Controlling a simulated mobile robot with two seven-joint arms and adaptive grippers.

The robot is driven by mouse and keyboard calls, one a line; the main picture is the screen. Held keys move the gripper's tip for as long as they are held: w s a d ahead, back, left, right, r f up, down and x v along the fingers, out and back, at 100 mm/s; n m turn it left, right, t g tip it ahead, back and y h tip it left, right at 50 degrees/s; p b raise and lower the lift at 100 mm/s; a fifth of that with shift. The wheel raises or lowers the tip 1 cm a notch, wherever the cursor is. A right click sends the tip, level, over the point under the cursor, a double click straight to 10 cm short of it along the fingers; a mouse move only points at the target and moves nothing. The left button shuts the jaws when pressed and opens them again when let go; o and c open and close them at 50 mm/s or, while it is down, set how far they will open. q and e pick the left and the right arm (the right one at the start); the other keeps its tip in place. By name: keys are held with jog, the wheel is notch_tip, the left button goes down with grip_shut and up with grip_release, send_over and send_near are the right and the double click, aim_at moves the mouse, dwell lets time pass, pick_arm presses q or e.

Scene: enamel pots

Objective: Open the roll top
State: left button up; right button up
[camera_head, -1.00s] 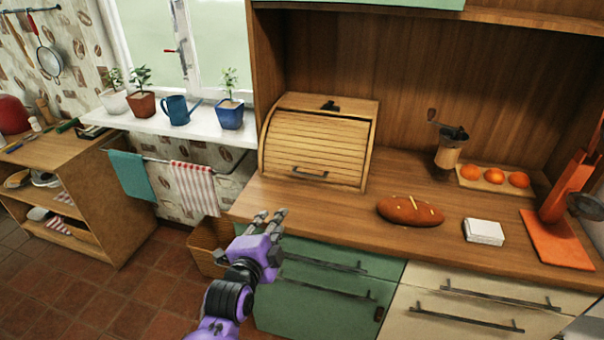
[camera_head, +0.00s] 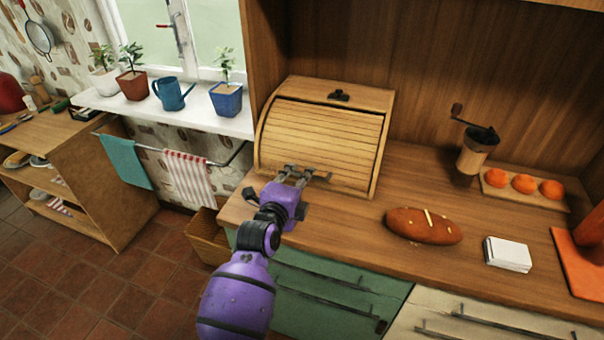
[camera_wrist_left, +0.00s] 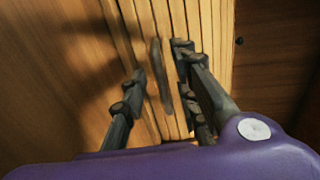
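The wooden bread box with the roll top (camera_head: 315,140) stands on the counter at the back, and its slatted front is down. Its dark bar handle (camera_wrist_left: 160,76) is near the bottom edge of the slats and shows between my fingers in the left wrist view. My left gripper (camera_head: 299,172) is in front of the lower slats, at the handle. In the left wrist view its fingers (camera_wrist_left: 163,80) are apart, one on each side of the handle, and not closed on it. Whether a finger touches the slats I cannot tell. My right gripper is not in view.
On the counter (camera_head: 345,225), a bread loaf (camera_head: 424,226) lies right of the box. Further right are a white stack (camera_head: 507,254), a coffee grinder (camera_head: 474,155) and oranges on a board (camera_head: 523,184). Potted plants and a blue watering can (camera_head: 172,95) stand on the windowsill at left.

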pick_arm(q)
jog(key=shift+x, duration=1.15)
jog(key=shift+w, duration=0.25)
grip_shut()
jog(key=shift+d, duration=0.1)
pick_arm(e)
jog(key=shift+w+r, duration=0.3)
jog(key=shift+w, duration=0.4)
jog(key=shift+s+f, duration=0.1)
